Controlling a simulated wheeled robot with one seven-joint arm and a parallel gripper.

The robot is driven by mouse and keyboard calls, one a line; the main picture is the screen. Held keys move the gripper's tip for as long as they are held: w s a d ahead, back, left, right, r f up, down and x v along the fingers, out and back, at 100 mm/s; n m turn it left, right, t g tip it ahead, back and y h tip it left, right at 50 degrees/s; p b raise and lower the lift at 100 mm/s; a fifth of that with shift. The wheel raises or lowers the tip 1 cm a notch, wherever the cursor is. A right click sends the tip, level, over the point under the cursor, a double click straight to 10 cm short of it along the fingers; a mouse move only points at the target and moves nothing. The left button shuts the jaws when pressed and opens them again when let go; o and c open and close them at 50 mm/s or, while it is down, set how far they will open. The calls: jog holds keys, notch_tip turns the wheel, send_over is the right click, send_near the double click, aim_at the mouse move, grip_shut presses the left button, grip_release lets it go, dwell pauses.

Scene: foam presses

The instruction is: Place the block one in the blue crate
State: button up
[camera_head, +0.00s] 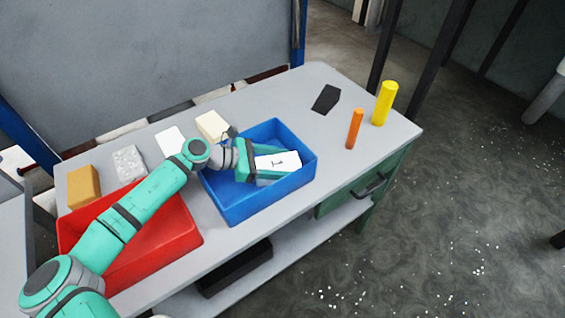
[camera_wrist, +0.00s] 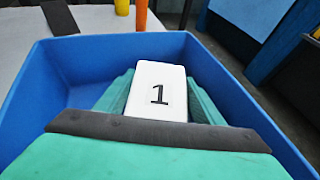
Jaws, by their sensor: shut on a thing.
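The block one (camera_head: 278,162) is a white block with a black "1" on its face. My gripper (camera_head: 268,165) is shut on it, with a finger on each side. In the wrist view the block (camera_wrist: 157,92) sits between the fingers of my gripper (camera_wrist: 158,100). The blue crate (camera_head: 243,212) stands on the grey table, and the block is over its inside. In the wrist view the crate's walls (camera_wrist: 250,103) surround the gripper and block. I cannot tell whether the block touches the crate's floor.
A red crate (camera_head: 175,243) stands left of the blue one, partly behind my arm. Along the back lie an orange-brown block (camera_head: 84,186), a bumpy white piece (camera_head: 130,163), a white block (camera_head: 169,141) and a cream block (camera_head: 211,126). Orange (camera_head: 354,129) and yellow (camera_head: 384,103) cylinders stand right.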

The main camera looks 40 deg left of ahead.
jog(key=o, duration=0.8)
jog(key=v, duration=1.2)
